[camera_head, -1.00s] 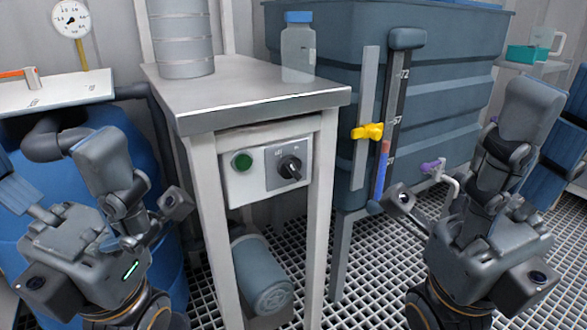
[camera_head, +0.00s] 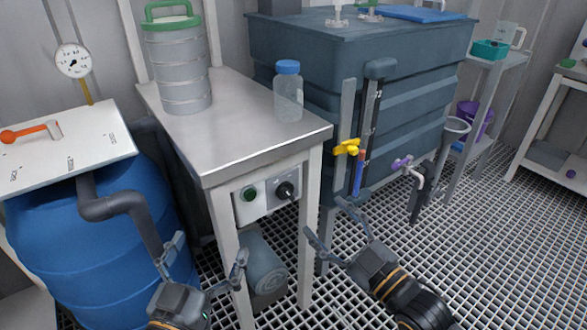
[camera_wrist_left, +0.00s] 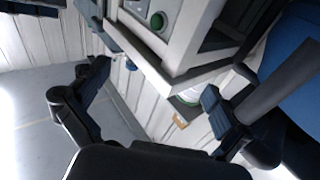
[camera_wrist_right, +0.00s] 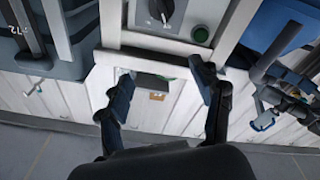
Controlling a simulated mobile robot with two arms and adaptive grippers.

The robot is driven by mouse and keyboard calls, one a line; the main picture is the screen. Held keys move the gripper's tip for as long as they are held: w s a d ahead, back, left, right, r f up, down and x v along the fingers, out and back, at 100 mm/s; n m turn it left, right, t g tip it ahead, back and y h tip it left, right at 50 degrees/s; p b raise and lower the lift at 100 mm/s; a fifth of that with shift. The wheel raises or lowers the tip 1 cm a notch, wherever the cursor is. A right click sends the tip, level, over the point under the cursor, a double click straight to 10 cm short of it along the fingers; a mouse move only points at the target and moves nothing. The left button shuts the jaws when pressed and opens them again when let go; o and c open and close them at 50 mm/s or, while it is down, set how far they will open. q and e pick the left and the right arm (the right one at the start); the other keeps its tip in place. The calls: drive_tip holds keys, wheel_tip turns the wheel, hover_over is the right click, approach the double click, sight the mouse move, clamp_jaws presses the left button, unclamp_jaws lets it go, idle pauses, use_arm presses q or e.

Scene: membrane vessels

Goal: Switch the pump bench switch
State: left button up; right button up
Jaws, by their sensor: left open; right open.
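The pump bench (camera_head: 240,125) has a pale panel (camera_head: 265,200) under its steel top. The panel carries a black rotary switch (camera_head: 286,191) and a green round button (camera_head: 249,195). In the right wrist view the switch (camera_wrist_right: 162,8) and the button (camera_wrist_right: 201,34) show at the top edge. My right gripper (camera_head: 333,227) is open and empty, in front of the bench, right of and below the switch. My left gripper (camera_head: 206,260) is open and empty, low at the bench's front left leg. The left wrist view shows the button (camera_wrist_left: 157,20).
A blue barrel (camera_head: 90,250) with a white lid and a grey pipe (camera_head: 120,205) stands left of the bench. A blue-capped bottle (camera_head: 288,95) and a grey stacked vessel (camera_head: 178,75) stand on top. A dark tank (camera_head: 340,65) with a yellow valve (camera_head: 347,148) is at right.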

wheel_tip(320, 180, down, 3)
drive_tip(key=g+h, duration=0.1)
drive_tip(key=b, duration=0.2)
approach(289, 194)
drive_tip(key=x, duration=0.2)
drive_tip(key=b+x, duration=0.1)
drive_tip(key=x, duration=0.5)
drive_tip(key=shift+w+a+f, duration=0.1)
drive_tip(key=shift+w+a, duration=0.05)
use_arm(q)
drive_tip(key=s+r+t+h, duration=0.2)
drive_tip(key=s+r+t, duration=0.4)
drive_tip(key=r, duration=0.4)
drive_tip(key=shift+r+t+h, duration=0.15)
drive_tip(key=shift+t+h, duration=0.25)
drive_tip(key=shift+t, duration=0.3)
use_arm(e)
drive_tip(key=shift+w+a, duration=0.3)
drive_tip(key=shift+w, duration=0.05)
use_arm(q)
drive_tip(key=shift+s+d, duration=0.1)
use_arm(e)
drive_tip(key=c, duration=1.2)
